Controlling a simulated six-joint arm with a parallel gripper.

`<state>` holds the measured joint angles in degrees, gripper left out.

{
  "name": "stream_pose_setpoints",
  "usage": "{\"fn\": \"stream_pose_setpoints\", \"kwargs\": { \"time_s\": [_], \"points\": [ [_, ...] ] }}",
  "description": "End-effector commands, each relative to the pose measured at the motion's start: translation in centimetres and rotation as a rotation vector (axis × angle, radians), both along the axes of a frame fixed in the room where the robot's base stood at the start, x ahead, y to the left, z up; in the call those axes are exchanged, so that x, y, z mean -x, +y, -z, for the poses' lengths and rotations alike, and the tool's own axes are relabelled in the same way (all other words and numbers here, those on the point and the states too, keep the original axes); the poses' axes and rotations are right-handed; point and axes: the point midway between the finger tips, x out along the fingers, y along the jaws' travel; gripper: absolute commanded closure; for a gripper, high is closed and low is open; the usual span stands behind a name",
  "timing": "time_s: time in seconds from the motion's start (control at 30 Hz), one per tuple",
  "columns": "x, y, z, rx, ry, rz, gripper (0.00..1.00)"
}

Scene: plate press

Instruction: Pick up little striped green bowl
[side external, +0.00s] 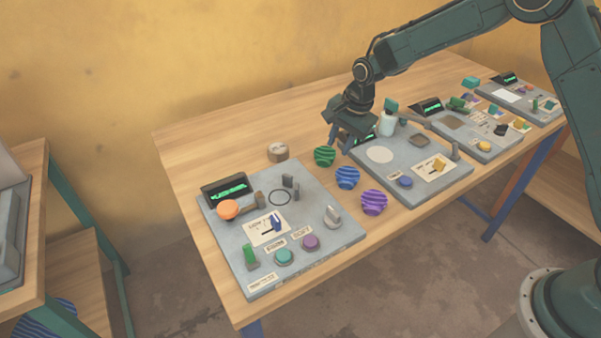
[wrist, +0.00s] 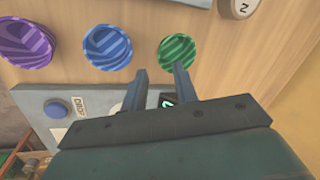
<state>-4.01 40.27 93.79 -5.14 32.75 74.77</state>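The little striped green bowl (side external: 324,156) stands on the wooden table between two grey panels, at the back of a row of three striped bowls. In the wrist view the green bowl (wrist: 180,50) is at the top centre, just beyond the fingertips. My gripper (side external: 335,141) is above and a little right of the green bowl in the side view. In the wrist view its two fingers (wrist: 160,72) are apart with nothing between them. Whether the fingertips touch the bowl cannot be told, but they appear apart from it.
A blue striped bowl (side external: 347,178) and a purple striped bowl (side external: 374,202) stand in front of the green one. A grey panel (side external: 232,262) with knobs lies left, and another panel (side external: 376,182) lies right under my gripper. A round numbered block (side external: 278,152) stands behind left.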

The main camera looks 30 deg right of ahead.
Motion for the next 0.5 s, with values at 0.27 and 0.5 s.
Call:
{"fn": "stream_pose_setpoints", "kwargs": {
  "time_s": [0.27,0.5],
  "points": [
    [-0.5,0.2,2.0,0.000,0.003,0.000,0.71],
    [-1.1,0.5,4.3,0.001,0.002,0.000,0.71]
  ]
}}
